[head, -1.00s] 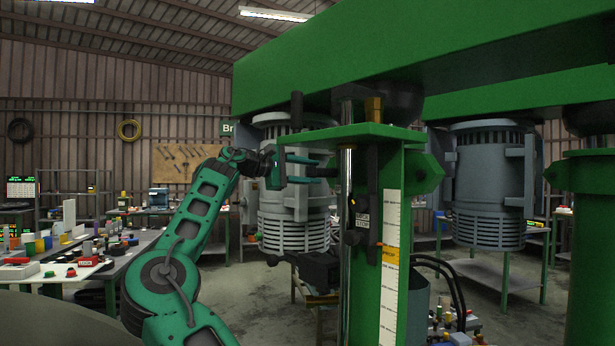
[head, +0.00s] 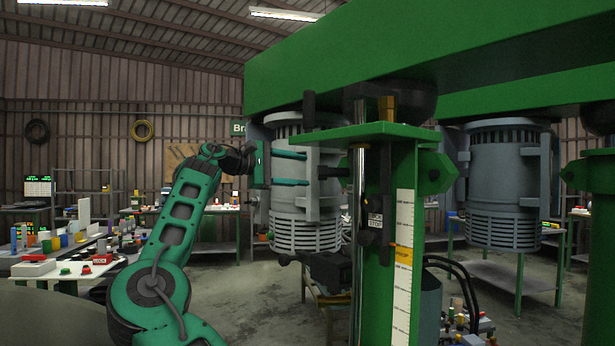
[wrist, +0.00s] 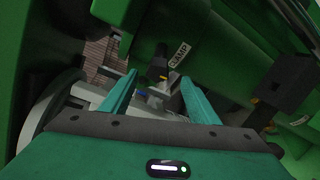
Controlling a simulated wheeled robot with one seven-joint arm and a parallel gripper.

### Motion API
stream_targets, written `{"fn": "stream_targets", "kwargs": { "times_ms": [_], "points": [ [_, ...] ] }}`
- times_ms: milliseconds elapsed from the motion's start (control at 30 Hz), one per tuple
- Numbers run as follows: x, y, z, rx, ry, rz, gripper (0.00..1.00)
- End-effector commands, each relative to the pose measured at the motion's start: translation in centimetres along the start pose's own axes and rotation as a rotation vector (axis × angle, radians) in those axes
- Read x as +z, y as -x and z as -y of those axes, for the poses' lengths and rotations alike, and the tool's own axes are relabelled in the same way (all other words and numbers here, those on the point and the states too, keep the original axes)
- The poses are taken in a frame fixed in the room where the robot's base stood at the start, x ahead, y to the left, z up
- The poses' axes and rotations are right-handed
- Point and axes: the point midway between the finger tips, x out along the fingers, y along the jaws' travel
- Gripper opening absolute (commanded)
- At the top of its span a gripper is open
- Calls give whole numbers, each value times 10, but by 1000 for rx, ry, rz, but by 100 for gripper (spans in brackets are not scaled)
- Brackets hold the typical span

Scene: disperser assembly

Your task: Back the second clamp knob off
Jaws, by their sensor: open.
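My gripper (head: 308,169) is open, its two green fingers pointing right toward the green column (head: 402,170), short of it. The fingers also show in the wrist view (wrist: 160,82), with nothing held between them. I cannot tell which of the two is the second clamp knob. No contact shows.
A grey motor housing (head: 292,215) stands behind the gripper. A bright vertical rod (head: 358,240) and a scale strip (head: 402,265) run along the column. A black fitting (head: 328,268) juts out low at its left. A cluttered bench (head: 70,262) is at left.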

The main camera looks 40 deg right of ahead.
Motion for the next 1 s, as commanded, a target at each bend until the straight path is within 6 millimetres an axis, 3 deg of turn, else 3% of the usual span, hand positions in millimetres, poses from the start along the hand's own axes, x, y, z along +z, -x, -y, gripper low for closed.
{"fn": "stream_targets", "kwargs": {
  "times_ms": [200,667,767,1000],
  "points": [
    [0,22,0,0,0,0,55],
    [-2,24,-1,10,-37,9,53],
    [-8,20,-6,52,-181,35,53],
    [-28,0,-18,292,-893,87,53]
  ]
}}
